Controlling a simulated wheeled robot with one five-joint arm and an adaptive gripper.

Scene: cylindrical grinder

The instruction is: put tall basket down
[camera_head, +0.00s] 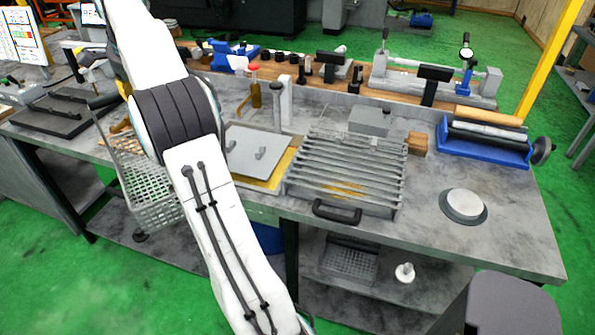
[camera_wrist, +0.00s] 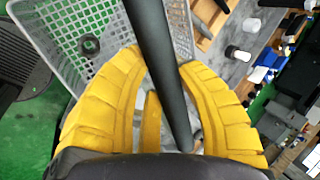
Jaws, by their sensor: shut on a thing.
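The tall basket (camera_head: 151,190) is a light grey mesh basket with a dark handle bar (camera_head: 104,101). In the head view it hangs at the front edge of the workbench (camera_head: 530,240), left of my arm. In the wrist view the basket (camera_wrist: 68,30) lies beyond my gripper (camera_wrist: 165,110), whose yellow fingers are shut around the dark handle bar. A dark ring-shaped thing (camera_wrist: 90,44) shows by the basket's mesh. My gripper is mostly hidden behind my arm in the head view. I cannot tell whether the basket touches the bench.
A slatted grey rack (camera_head: 345,170), a blue tray with rollers (camera_head: 485,140) and a round grey disc (camera_head: 464,204) stand on the bench. The bench's front right is mostly clear. A lower shelf (camera_head: 370,290) holds a small mesh basket (camera_head: 350,262). Green floor (camera_head: 40,270) is open at left.

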